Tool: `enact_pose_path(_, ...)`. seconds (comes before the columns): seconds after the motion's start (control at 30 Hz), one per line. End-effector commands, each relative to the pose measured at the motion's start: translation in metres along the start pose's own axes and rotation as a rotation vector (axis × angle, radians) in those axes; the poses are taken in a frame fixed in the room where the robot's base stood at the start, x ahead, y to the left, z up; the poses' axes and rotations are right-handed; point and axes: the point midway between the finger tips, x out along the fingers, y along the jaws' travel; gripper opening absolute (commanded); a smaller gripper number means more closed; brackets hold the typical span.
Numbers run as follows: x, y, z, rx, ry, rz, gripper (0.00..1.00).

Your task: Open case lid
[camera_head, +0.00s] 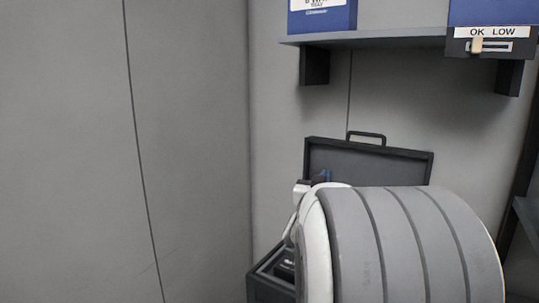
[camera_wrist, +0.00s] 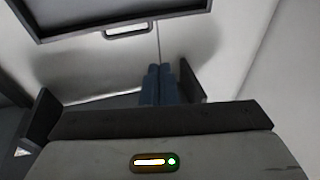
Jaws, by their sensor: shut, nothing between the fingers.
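The dark case lid (camera_head: 372,163) stands raised, roughly upright, behind the case base (camera_head: 262,287), so the case is open. The lid's handle (camera_head: 367,137) is at its top edge. My arm hides the lid's lower part and most of the base. In the wrist view the lid (camera_wrist: 110,14) fills the top, with its handle (camera_wrist: 128,30) below its edge. My gripper (camera_wrist: 160,71) has two blue fingers together, shut and empty, apart from the handle in the picture. In the head view a blue part of my gripper (camera_head: 325,176) shows in front of the lid.
A grey shelf (camera_head: 375,39) on the wall above holds a blue box (camera_head: 322,19) and, at right, a unit marked OK and LOW (camera_head: 491,40). Grey wall (camera_head: 190,150) stands behind and to the left. Another dark shelf (camera_head: 525,215) is at the right edge.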

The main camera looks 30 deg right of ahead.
Motion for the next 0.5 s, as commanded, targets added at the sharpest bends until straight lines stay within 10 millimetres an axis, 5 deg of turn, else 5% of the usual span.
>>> enact_pose_path(0.2,0.015,0.049,-0.001,-0.043,0.140,0.178,0.00)
enact_pose_path(0.5,0.049,0.061,-0.012,-0.048,0.160,0.203,0.00)
